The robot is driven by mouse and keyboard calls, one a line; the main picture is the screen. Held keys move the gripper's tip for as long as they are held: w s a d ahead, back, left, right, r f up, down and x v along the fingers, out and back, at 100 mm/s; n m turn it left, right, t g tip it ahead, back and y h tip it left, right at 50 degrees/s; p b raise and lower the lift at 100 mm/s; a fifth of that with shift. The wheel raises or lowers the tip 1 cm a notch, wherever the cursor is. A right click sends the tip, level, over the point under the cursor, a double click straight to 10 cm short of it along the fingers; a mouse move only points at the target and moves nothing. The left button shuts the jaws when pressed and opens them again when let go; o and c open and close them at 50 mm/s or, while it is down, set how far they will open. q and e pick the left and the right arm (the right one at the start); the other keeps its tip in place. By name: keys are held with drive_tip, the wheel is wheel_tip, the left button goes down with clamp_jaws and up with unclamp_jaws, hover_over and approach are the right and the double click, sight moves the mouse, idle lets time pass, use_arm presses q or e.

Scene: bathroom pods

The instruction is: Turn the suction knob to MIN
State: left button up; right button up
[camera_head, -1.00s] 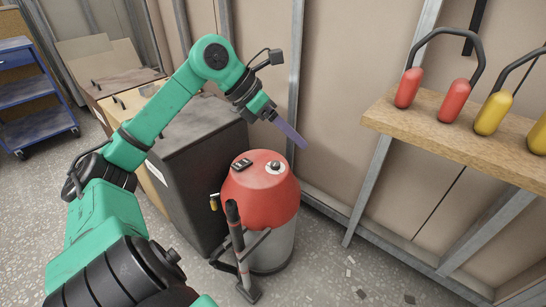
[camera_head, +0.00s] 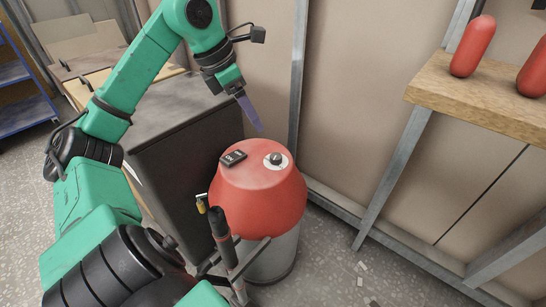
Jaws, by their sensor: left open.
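The suction knob (camera_head: 276,158) is a small dark knob on a pale round dial, on top of the red lid of the vacuum (camera_head: 262,190). Its markings are too small to read. A black switch (camera_head: 233,157) sits left of it on the lid. My left gripper (camera_head: 250,112) hangs above and slightly left of the knob, pointing down, open and empty, apart from the lid. Its fingers overlap in this view. My right gripper is out of view.
A dark cabinet (camera_head: 178,150) stands behind and left of the vacuum. A black upright wand (camera_head: 222,240) stands at the vacuum's front.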

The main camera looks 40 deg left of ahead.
sight(275, 156)
use_arm(q)
drive_tip(key=b+x, duration=0.1)
drive_tip(key=x, duration=1.3)
drive_tip(key=shift+d+f, duration=0.1)
drive_tip(key=shift+f, duration=0.1)
clamp_jaws()
